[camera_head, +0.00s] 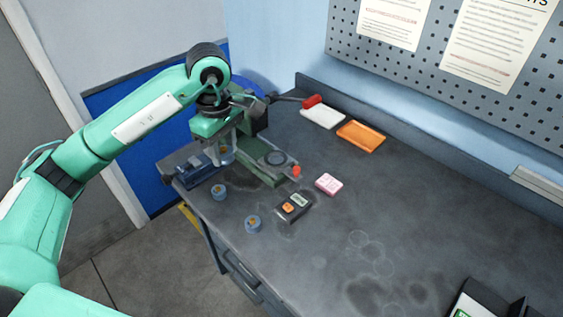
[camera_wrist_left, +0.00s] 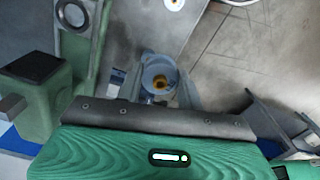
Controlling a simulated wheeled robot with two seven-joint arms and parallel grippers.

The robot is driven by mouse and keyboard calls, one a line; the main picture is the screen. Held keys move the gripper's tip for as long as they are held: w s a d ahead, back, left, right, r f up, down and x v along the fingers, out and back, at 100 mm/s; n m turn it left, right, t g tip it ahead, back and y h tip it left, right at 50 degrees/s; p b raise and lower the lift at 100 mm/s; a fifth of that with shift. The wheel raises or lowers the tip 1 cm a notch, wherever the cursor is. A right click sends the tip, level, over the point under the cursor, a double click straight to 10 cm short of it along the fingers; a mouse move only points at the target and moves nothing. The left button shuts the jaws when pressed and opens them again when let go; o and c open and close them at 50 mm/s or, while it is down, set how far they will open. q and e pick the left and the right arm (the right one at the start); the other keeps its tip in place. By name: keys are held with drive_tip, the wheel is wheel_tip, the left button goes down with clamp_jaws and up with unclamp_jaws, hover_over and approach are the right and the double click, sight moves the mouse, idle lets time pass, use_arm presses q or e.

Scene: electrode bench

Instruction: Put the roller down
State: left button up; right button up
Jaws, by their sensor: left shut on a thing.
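A red-headed tool with a dark handle, which looks like the roller (camera_head: 312,101), lies at the back of the bench by a white pad (camera_head: 322,118). My left gripper (camera_head: 224,157) is in front of it, pointing down over the near left end of the bench. In the left wrist view its fingers (camera_wrist_left: 158,92) are shut on a round blue-grey piece (camera_wrist_left: 158,75) with an orange middle, not on the red tool. Two similar round blue pieces (camera_head: 219,192) (camera_head: 253,224) stand on the bench nearby. My right gripper is not in view.
A green device (camera_head: 262,166) with a red knob and a blue device (camera_head: 200,172) stand close around my left gripper. A black meter (camera_head: 293,207), a pink block (camera_head: 328,184) and an orange tray (camera_head: 361,136) lie to the right.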

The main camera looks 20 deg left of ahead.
use_arm(q)
drive_tip(key=shift+f, duration=0.1)
idle(0.3)
drive_tip(key=s+d+f+m, duration=0.2)
drive_tip(key=s+f+m, duration=0.1)
drive_tip(key=f+m, duration=0.3)
drive_tip(key=s+d+f+m, duration=0.2)
drive_tip(key=s+f+m, duration=0.2)
drive_tip(key=f+m, duration=0.2)
drive_tip(key=shift+s+d+f+m, duration=0.2)
drive_tip(key=shift+d+f+m, duration=0.05)
drive_tip(key=shift+m, duration=1.05)
